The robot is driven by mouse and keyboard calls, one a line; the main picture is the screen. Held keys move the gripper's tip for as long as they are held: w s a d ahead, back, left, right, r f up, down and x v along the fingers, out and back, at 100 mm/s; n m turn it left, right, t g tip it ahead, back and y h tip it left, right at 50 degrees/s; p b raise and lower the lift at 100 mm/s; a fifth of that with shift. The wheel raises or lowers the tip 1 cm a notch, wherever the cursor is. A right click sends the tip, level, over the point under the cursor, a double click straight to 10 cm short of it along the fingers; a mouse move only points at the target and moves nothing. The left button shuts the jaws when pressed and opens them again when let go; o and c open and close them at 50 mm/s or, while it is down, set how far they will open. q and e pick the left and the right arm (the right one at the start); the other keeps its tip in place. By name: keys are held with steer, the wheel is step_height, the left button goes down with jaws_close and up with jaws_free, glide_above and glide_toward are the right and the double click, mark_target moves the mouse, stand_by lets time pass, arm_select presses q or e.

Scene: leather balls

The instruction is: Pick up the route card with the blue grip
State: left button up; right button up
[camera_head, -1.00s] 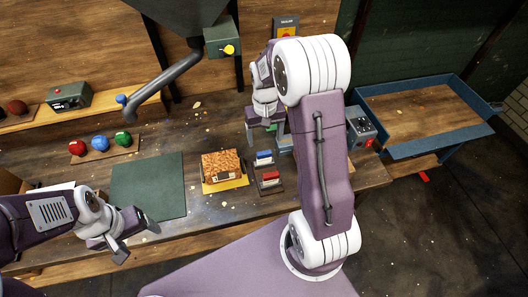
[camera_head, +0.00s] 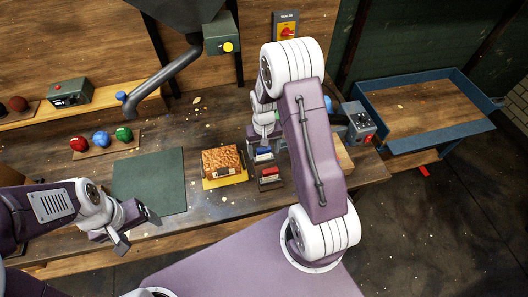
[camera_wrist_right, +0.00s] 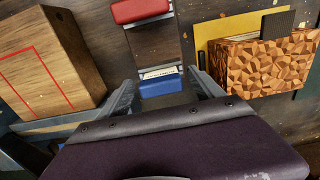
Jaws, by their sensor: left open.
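The route card with the blue grip (camera_head: 264,153) stands in a dark holder on the bench. In the right wrist view its blue grip (camera_wrist_right: 160,86) shows low in the middle, with a white card edge beside it. My right gripper (camera_wrist_right: 166,92) is open, its fingers on either side of the blue grip with gaps; I cannot tell its exact height over it. A card with a red grip (camera_head: 270,174) is in the same holder; its red grip (camera_wrist_right: 140,10) is at the top of the wrist view. My left gripper (camera_head: 136,231) is open and empty near the bench's front edge.
A patterned wooden box (camera_head: 221,160) on a yellow mat stands left of the cards. A plain wooden box with red lines (camera_wrist_right: 48,62) is on the other side. A green mat (camera_head: 150,180), coloured balls (camera_head: 101,140) and a blue-rimmed tray (camera_head: 425,105) lie farther off.

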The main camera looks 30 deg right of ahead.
steer(key=c, duration=1.3)
steer(key=shift+r, duration=0.15)
steer(key=shift+r, duration=0.25)
steer(key=r, duration=0.2)
steer(key=r+b, duration=0.1)
steer(key=shift+s+r, duration=0.3)
steer(key=shift+r, duration=0.1)
steer(key=s+a+r, duration=0.1)
steer(key=s+r, duration=0.5)
steer(key=s, duration=0.5)
steer(key=shift+a+r+b, duration=0.15)
steer(key=shift+r+b, duration=0.15)
steer(key=shift+b, duration=0.15)
